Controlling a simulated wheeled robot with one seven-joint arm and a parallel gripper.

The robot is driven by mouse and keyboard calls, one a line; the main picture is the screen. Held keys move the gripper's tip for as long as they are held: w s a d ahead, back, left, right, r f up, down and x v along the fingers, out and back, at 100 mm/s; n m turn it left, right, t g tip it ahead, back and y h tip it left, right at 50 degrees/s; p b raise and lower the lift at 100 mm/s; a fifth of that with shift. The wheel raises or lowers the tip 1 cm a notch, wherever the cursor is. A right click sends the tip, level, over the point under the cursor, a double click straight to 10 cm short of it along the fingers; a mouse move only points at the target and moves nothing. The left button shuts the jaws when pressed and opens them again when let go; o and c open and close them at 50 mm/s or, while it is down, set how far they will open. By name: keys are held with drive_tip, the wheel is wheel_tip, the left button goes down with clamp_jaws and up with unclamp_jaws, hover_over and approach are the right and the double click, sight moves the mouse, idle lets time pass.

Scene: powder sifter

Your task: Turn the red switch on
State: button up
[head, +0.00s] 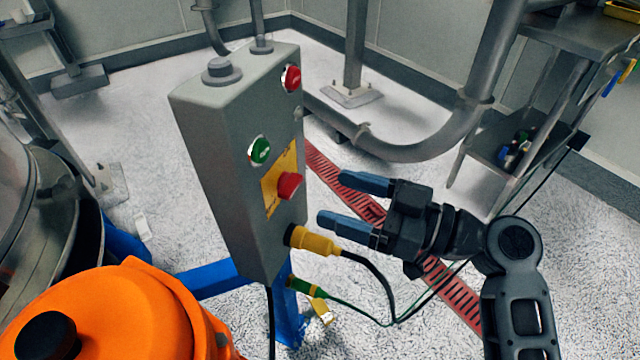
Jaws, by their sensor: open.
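A grey control box (225,150) stands left of centre, tilted in the picture. On its face are a red round switch (291,78) near the top, a green round button (259,150) lower left, and a red mushroom knob (289,186) on a yellow plate (271,197). My gripper (342,202) is open and empty, to the right of the box's face. Its two blue-grey fingers point left toward the box. The upper fingertip is close to the level of the red knob and well below the upper red switch. In the picture the fingers are apart from both.
A yellow plug (312,240) with a black cable sticks out below the knob, near my lower finger. A green connector (305,287) hangs lower. An orange housing (130,315) fills the lower left. Pipes (420,145) and a metal shelf (515,150) stand behind on the right.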

sight(296, 186)
drive_tip(key=x, duration=0.6)
drive_tip(key=shift+w+a, duration=0.1)
drive_tip(key=shift+a, duration=0.25)
drive_tip(key=shift+c, duration=0.2)
drive_tip(key=c, duration=1)
